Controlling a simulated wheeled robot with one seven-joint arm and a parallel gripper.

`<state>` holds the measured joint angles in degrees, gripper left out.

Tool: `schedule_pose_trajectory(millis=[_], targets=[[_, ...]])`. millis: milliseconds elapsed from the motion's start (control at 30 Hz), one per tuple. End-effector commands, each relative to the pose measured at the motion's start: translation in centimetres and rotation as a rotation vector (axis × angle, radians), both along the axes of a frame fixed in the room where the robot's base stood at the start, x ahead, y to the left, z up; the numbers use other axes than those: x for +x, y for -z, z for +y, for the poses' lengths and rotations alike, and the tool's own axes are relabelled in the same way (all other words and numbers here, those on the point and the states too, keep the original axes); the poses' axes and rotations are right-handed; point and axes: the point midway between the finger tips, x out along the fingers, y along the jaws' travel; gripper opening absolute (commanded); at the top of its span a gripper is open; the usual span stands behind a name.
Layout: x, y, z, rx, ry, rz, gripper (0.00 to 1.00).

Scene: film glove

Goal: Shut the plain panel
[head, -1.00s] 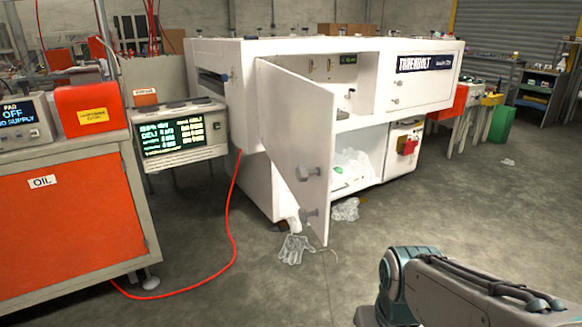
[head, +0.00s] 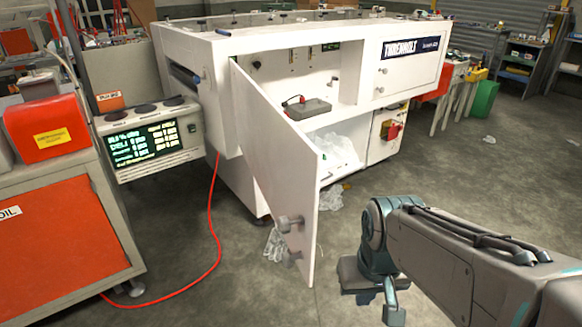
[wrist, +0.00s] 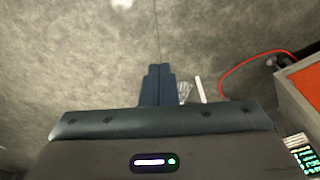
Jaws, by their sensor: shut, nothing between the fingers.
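The plain panel (head: 280,165) is a blank white door on the white machine. It stands wide open, swung out towards me from its left edge. Two grey knobs (head: 289,224) sit near its lower free end. My gripper (head: 392,308) is low in front of the machine, to the right of the panel and apart from it. In the wrist view my gripper (wrist: 158,72) has its dark fingers together with nothing between them, over bare floor. A thin white strip (wrist: 201,90) beside the fingers may be the panel's edge.
A shut lettered panel (head: 410,65) is at the machine's right. A grey tray (head: 307,108) sits in the open bay. Clear film (head: 335,150) lies below it. A crumpled clear glove (head: 274,243) lies on the floor behind the panel. A red cable (head: 213,240) and orange cabinet (head: 60,235) are left.

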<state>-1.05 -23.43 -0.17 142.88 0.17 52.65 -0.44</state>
Motion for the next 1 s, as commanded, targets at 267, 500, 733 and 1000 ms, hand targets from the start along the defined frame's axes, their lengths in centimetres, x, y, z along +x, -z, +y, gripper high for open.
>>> schedule_pose_trajectory(millis=[267, 500, 733, 1000], targets=[[0.4, -10.0, 0.5, -0.041, -0.087, 0.016, 0.0], [2.5, -14.9, 3.6, -0.232, -0.481, 0.168, 0.0], [5.4, -14.5, 8.9, -0.482, -0.989, 0.364, 0.0], [7.8, -13.9, 17.6, -0.753, -1.518, 0.543, 0.0]])
